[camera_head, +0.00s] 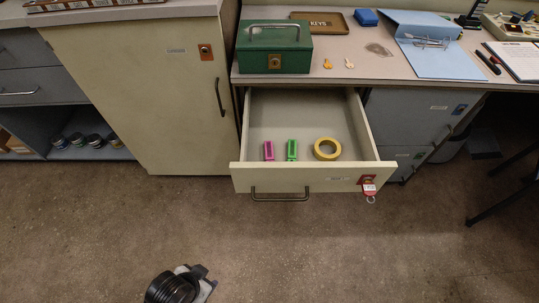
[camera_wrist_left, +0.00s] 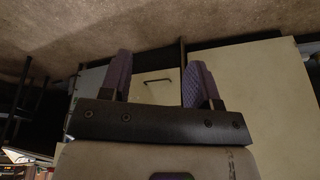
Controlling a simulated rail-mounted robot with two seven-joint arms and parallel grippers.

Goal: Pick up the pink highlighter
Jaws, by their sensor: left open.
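A pink highlighter (camera_head: 269,150) lies in the pulled-out drawer (camera_head: 337,177), near its front left. A green highlighter (camera_head: 292,150) lies just right of it, apart from it. My left gripper (camera_head: 200,273) is low in the head view, over the floor in front of the drawer and well away from the highlighter. In the left wrist view my left gripper (camera_wrist_left: 157,78) is open, with purple pads and nothing between them. A cream panel with a handle (camera_wrist_left: 158,80) shows beyond the fingers. No highlighter shows there. My right gripper is not in view.
A yellow tape roll (camera_head: 327,149) lies in the drawer, right of the highlighters. Keys with a red tag (camera_head: 369,188) hang from the drawer front. A green cash box (camera_head: 274,48) stands on the desktop above. The floor (camera_head: 290,245) before the drawer is clear.

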